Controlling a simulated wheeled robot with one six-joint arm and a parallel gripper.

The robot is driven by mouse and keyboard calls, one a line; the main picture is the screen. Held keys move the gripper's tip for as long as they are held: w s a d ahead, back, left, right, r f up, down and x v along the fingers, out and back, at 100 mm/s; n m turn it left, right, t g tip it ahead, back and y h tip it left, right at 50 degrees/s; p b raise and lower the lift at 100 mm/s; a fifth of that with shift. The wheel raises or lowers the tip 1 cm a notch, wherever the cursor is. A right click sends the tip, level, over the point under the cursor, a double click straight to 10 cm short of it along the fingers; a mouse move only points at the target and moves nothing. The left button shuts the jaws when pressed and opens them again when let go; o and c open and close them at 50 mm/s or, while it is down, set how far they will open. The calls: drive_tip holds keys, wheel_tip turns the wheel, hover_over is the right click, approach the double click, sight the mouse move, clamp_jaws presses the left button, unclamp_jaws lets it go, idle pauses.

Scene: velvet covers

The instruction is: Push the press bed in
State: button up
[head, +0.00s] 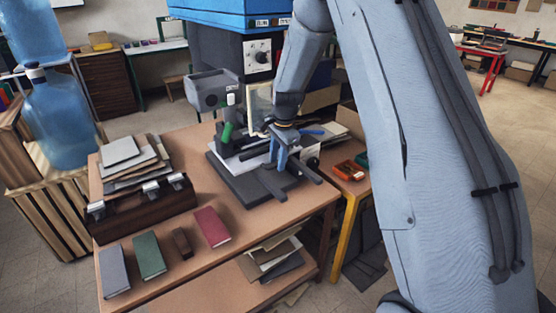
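I cannot tell whether the fingers touch the bed. My gripper and wrist hide the bed's right part and some of the press.
Several small books, including a red one (212,227), lie left of the bed on the table (185,273). A dark brown case (143,205) stands behind them. An orange tray (348,170) lies to the right.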

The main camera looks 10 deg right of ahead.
wheel_tip(320, 180, up, 8)
drive_tip(key=s+b, duration=0.1)
drive_tip(key=b, duration=0.1)
drive_tip(key=shift+s+d+f, duration=0.15)
drive_tip(key=shift+d, duration=0.05)
idle(0.3)
